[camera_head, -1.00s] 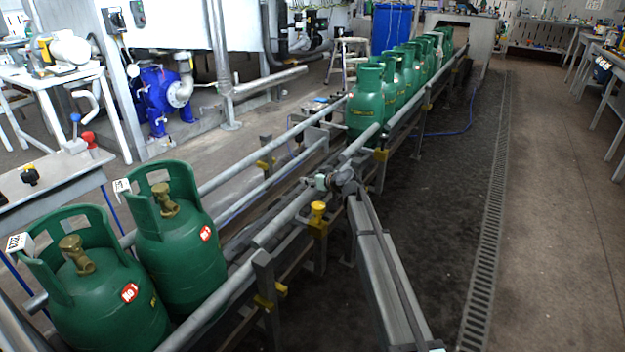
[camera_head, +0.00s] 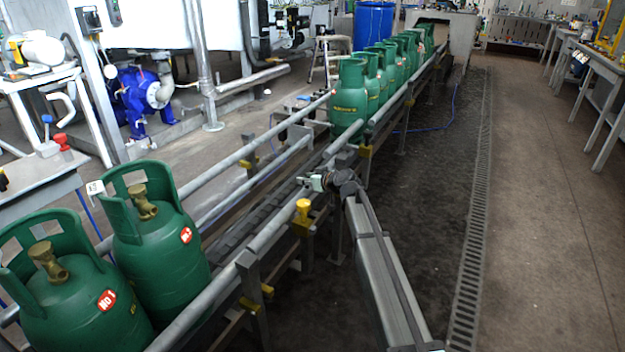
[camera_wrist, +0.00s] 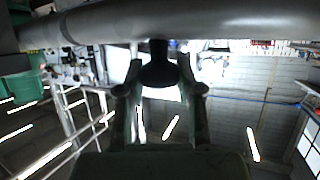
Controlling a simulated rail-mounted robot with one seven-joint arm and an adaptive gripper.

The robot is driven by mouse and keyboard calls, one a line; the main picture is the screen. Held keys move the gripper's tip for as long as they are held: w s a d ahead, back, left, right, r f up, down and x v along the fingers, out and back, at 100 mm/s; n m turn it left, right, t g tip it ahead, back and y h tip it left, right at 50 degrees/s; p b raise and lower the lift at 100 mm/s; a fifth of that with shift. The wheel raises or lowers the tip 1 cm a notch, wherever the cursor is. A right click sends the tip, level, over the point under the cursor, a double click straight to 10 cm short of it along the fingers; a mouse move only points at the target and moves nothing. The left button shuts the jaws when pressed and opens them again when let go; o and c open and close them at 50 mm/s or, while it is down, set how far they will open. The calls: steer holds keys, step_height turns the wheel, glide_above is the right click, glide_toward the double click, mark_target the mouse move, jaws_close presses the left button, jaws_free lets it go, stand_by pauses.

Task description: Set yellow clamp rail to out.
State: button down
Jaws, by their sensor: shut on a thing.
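The near grey guard rail (camera_head: 268,238) runs along the conveyor, and yellow clamp parts sit on its posts. A bright yellow clamp knob (camera_head: 303,210) stands on the near side, a little left of and below my gripper (camera_head: 316,182). In the wrist view the grey rail (camera_wrist: 220,20) crosses the top of the picture. Under it a dark knob (camera_wrist: 158,70) sits between the fingers of my gripper (camera_wrist: 160,88), which is shut on it. The knob is in shadow, so its colour cannot be told.
Two green cylinders (camera_head: 165,250) stand on the conveyor at the lower left. A row of green cylinders (camera_head: 348,98) stands further along it. Other yellow clamps (camera_head: 365,151) are on nearby posts. The floor right of the conveyor (camera_head: 540,200) is clear.

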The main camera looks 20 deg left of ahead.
steer(key=c, duration=0.7)
jaws_free()
steer(key=shift+d, duration=0.4)
steer(key=shift+a, duration=0.1)
steer(key=v, duration=1.2)
steer(key=shift+r, duration=0.1)
